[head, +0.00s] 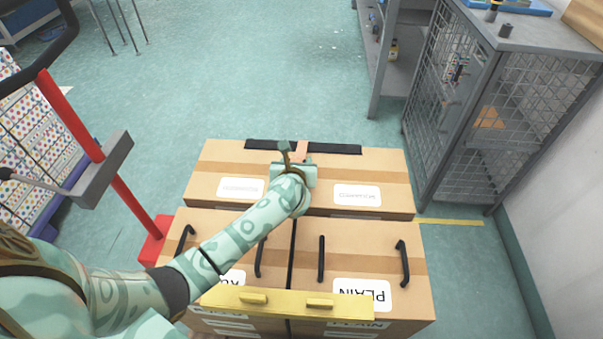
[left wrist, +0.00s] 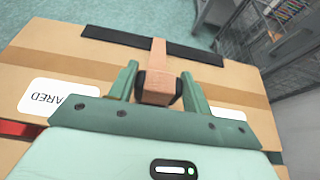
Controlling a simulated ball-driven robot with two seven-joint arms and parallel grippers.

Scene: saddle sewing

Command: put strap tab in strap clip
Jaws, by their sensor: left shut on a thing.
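The strap tab (left wrist: 157,92) is a tan, leather-like piece at the near end of a strap of the same colour. The strap (head: 302,148) comes from the long black strip at the far edge of the cardboard box. My left gripper (head: 293,168) is over the middle of the box top. In the left wrist view its green fingers (left wrist: 160,86) are shut on the tab, with black pads at the tab's sides. I cannot pick out the strap clip for certain in either view. My right gripper is not in view.
The black strip (left wrist: 110,37) runs along the box's far edge. Nearer stand boxes with black handles (head: 321,259) and a yellow bar (head: 285,303). A red post (head: 70,115) is at left, a mesh cabinet (head: 470,110) at right.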

